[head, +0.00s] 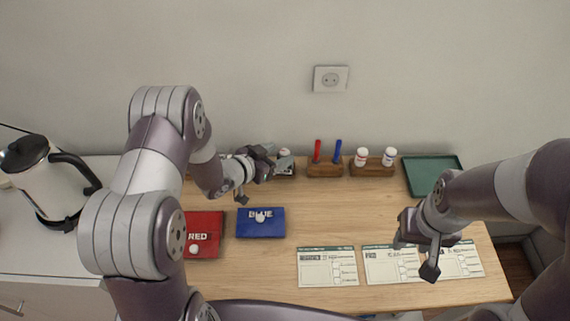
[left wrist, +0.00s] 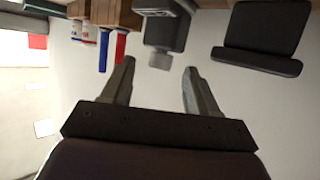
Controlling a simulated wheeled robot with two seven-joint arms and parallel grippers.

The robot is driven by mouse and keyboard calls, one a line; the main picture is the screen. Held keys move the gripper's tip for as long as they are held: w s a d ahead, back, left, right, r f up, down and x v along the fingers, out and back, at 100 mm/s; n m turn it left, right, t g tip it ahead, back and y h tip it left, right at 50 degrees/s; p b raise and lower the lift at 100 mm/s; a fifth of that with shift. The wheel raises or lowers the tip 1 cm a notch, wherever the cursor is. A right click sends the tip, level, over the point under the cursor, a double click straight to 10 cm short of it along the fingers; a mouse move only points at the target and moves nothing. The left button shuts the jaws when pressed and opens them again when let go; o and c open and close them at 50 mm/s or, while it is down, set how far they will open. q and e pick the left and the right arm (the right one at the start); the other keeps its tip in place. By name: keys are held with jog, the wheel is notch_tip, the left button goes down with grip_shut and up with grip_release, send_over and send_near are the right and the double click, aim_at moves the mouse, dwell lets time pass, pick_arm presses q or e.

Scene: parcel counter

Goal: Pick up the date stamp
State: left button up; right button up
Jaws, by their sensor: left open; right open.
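The date stamp, a grey block with a paler knob, shows in the left wrist view (left wrist: 166,32); that view is turned over, so things hang from its top. In the head view its pale top (head: 285,153) shows just behind my left gripper (head: 277,162), which hides much of it. My left gripper is open and empty; in the left wrist view its two fingers (left wrist: 157,75) point at the stamp, with the knob close to the gap between the tips. I cannot tell whether they touch. My right gripper (head: 420,255) is open and empty above the paper forms.
A black two-part pad (left wrist: 262,38) is beside the stamp. A wooden holder (head: 325,170) with red and blue sticks and another (head: 372,169) with two small bottles stand nearby. Red (head: 205,222) and blue (head: 270,230) pads, forms (head: 327,275), a green tray (head: 425,170) and a kettle (head: 45,175) also show.

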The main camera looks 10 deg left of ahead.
aim_at(283, 153)
pick_arm(q)
jog(key=x, duration=0.3)
jog(key=shift+w+d+f, duration=0.1)
jog(key=shift+w+f, duration=0.05)
jog(key=shift+w, duration=0.05)
jog(key=shift+s, duration=0.15)
grip_shut()
